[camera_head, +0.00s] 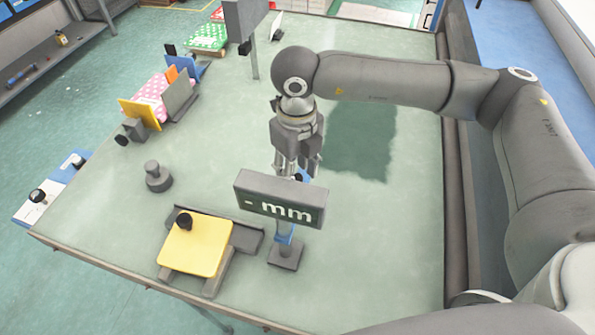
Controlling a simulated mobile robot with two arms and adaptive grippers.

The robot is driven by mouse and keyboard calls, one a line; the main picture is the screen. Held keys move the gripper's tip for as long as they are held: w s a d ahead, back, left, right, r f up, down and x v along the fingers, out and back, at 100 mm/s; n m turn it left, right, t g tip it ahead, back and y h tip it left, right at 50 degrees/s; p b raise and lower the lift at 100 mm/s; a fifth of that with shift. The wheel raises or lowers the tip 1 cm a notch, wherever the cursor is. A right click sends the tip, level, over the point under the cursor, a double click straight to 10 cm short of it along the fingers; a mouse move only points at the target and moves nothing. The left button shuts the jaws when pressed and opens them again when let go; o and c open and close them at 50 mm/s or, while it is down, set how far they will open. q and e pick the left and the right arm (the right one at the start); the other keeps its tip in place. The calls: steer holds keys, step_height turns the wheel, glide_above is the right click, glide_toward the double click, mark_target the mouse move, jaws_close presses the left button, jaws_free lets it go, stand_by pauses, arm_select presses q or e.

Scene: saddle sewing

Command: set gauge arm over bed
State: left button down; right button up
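The gauge has a dark display box (280,202) reading "- mm", near the middle of the head view. Below it are a short blue and grey post and a square grey base (286,256) on the table. A yellow plate (194,245) with a black knob (184,221) lies on a grey frame left of the gauge base; it looks like the bed. The display box stands to the right of the plate, not above it. My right gripper (298,174) points down just behind the display, at a small blue part. The box hides its fingertips, so its grip is unclear. My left gripper is out of view.
A grey knobbed weight (158,177) stands left of the gauge. Pink dotted cloth (172,92) between coloured plates and a green piece (208,37) lie farther back. A grey post with a panel (247,25) rises at the back. The table (385,250) is clear on the right.

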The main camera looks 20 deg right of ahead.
mark_target(298, 176)
steer(key=shift+d+f+p, duration=0.2)
steer(key=shift+f+p, duration=0.15)
steer(key=shift+f, duration=0.75)
steer(key=shift+a+f, duration=0.15)
steer(key=shift+f, duration=0.45)
jaws_close()
